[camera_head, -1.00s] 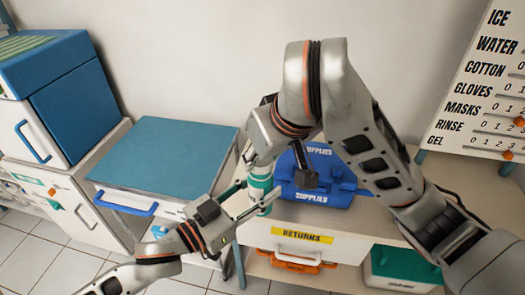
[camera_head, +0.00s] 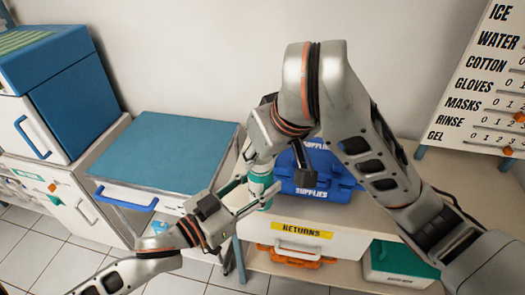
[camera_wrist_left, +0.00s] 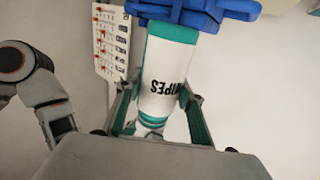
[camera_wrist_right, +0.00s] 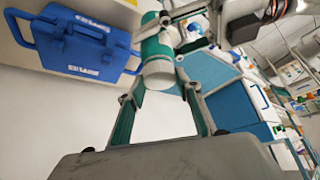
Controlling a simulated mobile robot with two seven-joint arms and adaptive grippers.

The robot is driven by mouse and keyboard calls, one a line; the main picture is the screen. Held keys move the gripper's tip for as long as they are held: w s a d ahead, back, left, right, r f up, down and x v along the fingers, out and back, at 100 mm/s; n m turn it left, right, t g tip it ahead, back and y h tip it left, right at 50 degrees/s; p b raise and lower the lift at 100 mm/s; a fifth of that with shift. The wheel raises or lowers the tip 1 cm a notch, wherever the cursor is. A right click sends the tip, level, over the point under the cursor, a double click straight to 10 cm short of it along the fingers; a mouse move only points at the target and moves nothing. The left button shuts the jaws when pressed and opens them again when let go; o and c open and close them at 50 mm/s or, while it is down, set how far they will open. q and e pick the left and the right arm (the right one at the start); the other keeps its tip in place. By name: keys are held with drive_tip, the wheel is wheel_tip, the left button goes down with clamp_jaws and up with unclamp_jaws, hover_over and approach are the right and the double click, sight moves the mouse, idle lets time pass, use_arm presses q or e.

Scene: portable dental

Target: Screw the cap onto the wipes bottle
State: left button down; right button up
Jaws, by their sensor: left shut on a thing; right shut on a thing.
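The wipes bottle (camera_head: 261,187), white with teal bands, is held upright above the front of the cabinet top. It fills the middle of the left wrist view (camera_wrist_left: 168,78), its lettering upside down there. My left gripper (camera_head: 255,204) comes from the left and is shut around the bottle. My right gripper (camera_head: 260,166) is above it, pointing down, shut on the cap at the bottle's top. In the right wrist view the pale cap (camera_wrist_right: 159,76) sits between the fingers, in line with the bottle. I cannot tell how tightly it is seated.
A blue supplies case (camera_head: 325,183) stands just behind the bottle on the cabinet top (camera_head: 375,205). A returns drawer (camera_head: 300,240) is below. A blue-topped cart (camera_head: 165,150) stands to the left. The cabinet top right of the case is partly under my right arm.

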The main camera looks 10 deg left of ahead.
drive_tip(key=shift+f, duration=0.15)
drive_tip(key=shift+s+a+m+h, duration=0.1)
drive_tip(key=shift+m+h, duration=0.3)
drive_tip(key=shift+m, duration=0.4)
drive_tip(key=shift+m+t+h, duration=0.4)
drive_tip(key=shift+m, duration=0.5)
drive_tip(key=o, duration=0.7)
drive_tip(key=shift+o, duration=0.2)
drive_tip(key=shift+r, duration=2.3)
